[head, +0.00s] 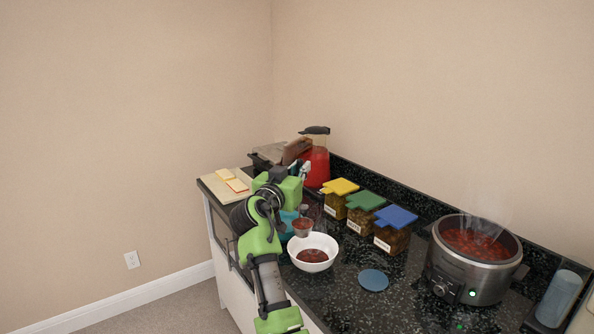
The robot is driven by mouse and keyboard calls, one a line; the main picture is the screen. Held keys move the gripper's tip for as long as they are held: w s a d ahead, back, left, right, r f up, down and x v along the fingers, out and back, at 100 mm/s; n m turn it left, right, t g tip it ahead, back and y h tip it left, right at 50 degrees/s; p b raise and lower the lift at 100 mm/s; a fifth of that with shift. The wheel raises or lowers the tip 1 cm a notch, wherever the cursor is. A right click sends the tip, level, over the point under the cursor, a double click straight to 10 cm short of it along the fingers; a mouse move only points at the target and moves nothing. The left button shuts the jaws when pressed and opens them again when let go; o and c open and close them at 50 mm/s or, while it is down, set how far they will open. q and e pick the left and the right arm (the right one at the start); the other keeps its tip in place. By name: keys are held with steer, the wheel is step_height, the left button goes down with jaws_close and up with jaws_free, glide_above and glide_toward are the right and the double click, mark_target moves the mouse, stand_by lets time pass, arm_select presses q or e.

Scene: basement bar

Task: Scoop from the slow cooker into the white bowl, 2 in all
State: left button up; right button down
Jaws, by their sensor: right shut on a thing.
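The slow cooker (458,271) stands at the right of the counter, lidless, full of steaming red chunky food (474,243). The white bowl (328,243) sits near the counter's front edge with some dark red food (312,256) in it. My right gripper (299,172) is above and behind the bowl, shut on what looks like the scoop; the grip itself is partly hidden. The scoop's small cup (302,226), reddish inside, shows just behind the bowl's far rim and appears above it. My left gripper is not in view.
Three spice boxes with yellow (340,186), green (365,200) and blue (395,217) lids line the back. A blue disc (373,280) lies between bowl and cooker. A red-filled blender (316,160) and cutting board (229,185) are at far left. A blue bottle (558,298) is at right.

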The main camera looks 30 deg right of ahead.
steer(key=shift+d+f, duration=0.1)
steer(key=shift+f, duration=0.35)
steer(key=shift+f+b, duration=0.6)
steer(key=shift+f, duration=0.3)
steer(key=shift+s+d+r+p, duration=0.1)
steer(key=shift+d+r+p, duration=0.2)
steer(key=shift+p, duration=0.4)
steer(key=shift+s+d+f+m+g+y+p, duration=0.35)
steer(key=shift+s+d+f+m+y+p, duration=0.75)
steer(key=shift+d+p, duration=1.9)
steer(key=shift+s+d+f+m+g+y+p, duration=0.3)
steer(key=shift+d+m+y+p, duration=1.45)
steer(key=shift+p, duration=2)
steer(key=s+d+f+m+y+b, duration=0.1)
steer(key=d+f+m+y, duration=0.2)
steer(key=f, duration=0.4)
steer(key=s+d+f+m+y+b, duration=0.1)
steer(key=d+f+m+y, duration=0.2)
steer(key=f, duration=0.4)
steer(key=shift+d+t+y, duration=0.35)
steer(key=shift+d+t, duration=0.1)
steer(key=shift+d, duration=0.3)
